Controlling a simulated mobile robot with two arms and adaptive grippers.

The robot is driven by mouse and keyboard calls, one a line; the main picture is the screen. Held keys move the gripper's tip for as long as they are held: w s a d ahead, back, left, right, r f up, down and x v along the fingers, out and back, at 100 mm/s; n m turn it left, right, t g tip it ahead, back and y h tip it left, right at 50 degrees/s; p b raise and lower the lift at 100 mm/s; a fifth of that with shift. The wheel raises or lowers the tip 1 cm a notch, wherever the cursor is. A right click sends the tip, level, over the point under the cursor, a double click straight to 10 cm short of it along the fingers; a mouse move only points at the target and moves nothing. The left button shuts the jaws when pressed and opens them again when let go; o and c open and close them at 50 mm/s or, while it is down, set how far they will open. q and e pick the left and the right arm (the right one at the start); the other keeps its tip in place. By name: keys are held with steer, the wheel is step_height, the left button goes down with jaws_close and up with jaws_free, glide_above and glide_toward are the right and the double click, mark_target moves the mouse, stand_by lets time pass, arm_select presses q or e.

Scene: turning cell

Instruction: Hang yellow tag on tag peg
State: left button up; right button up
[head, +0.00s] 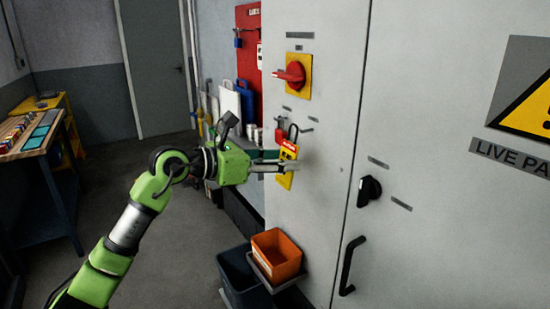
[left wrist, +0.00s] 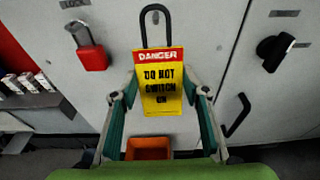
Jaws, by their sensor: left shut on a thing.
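The yellow tag (head: 286,178), with a red DANGER band and a black loop at its top, is held upright in front of the grey cabinet door. In the left wrist view the tag (left wrist: 160,92) faces me and reads DO NOT SWITCH ON; its black loop (left wrist: 143,31) stands above it. My left gripper (head: 290,166) is shut on the tag, with one finger on each side of it (left wrist: 160,97). A small dark peg (head: 308,130) shows just right of the loop in the head view. I cannot tell whether the loop touches it. My right gripper is not in view.
A red padlock (left wrist: 92,56) hangs left of the tag. A red rotary switch (head: 291,74) is above, and a black knob (head: 369,190) and handle (head: 350,266) are to the right. An orange bin (head: 277,255) stands below. A workbench (head: 40,150) is at far left.

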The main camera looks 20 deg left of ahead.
arm_select(q)
steer(key=shift+r+p+x, duration=0.2)
steer(key=shift+p+x, duration=0.15)
steer(key=shift+x, duration=0.7)
steer(key=shift+w+d+f+b, duration=0.3)
steer(key=shift+w+d+f, duration=0.05)
steer(key=shift+w+f, duration=0.2)
steer(key=o, duration=1.2)
steer(key=shift+c, duration=0.2)
